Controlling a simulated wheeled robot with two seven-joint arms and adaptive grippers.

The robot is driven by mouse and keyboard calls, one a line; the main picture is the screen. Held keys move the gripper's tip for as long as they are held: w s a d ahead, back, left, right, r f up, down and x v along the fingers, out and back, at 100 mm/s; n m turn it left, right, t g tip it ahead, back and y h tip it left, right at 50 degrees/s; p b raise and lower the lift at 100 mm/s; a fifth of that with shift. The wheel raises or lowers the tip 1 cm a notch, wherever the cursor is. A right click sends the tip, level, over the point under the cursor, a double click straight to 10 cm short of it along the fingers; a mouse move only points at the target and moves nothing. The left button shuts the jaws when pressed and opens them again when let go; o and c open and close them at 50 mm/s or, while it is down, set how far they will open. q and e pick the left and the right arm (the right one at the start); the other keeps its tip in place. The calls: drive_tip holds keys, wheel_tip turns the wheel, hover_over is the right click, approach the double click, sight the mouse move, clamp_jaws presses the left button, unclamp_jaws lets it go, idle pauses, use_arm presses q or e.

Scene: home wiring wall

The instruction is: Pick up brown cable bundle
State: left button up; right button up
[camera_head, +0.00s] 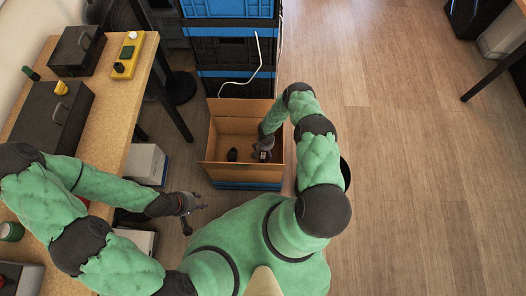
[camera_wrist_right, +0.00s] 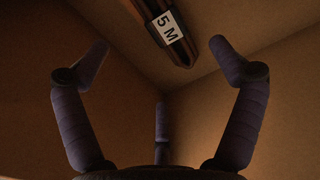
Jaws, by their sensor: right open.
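A dark brown cable bundle (camera_wrist_right: 163,27) with a white "5 M" label is at the top of the right wrist view, inside the cardboard box. A small dark item with a pale label (camera_head: 263,156), which looks like it, lies in the box in the head view. My right gripper (camera_wrist_right: 165,78) is open and empty, its fingers spread apart below the bundle in that view. In the head view my right gripper (camera_head: 264,146) reaches down into the box, partly covering the labelled item. My left gripper (camera_head: 199,203) hangs empty beside the table, left of the box; its opening is unclear.
The open cardboard box (camera_head: 211,178) has raised flaps; another dark item (camera_head: 232,154) lies inside. Stacked blue and black crates (camera_head: 232,50) stand behind it with a white cable. A work table (camera_head: 115,110) with tool cases is at left.

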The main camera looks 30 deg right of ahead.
sight(265, 156)
wheel_tip(265, 156, down, 5)
drive_tip(key=shift+r+b, duration=0.2)
drive_tip(key=shift+b, duration=0.9)
wheel_tip(265, 156, down, 5)
drive_tip(key=b, duration=0.4)
drive_tip(key=c, duration=1.4)
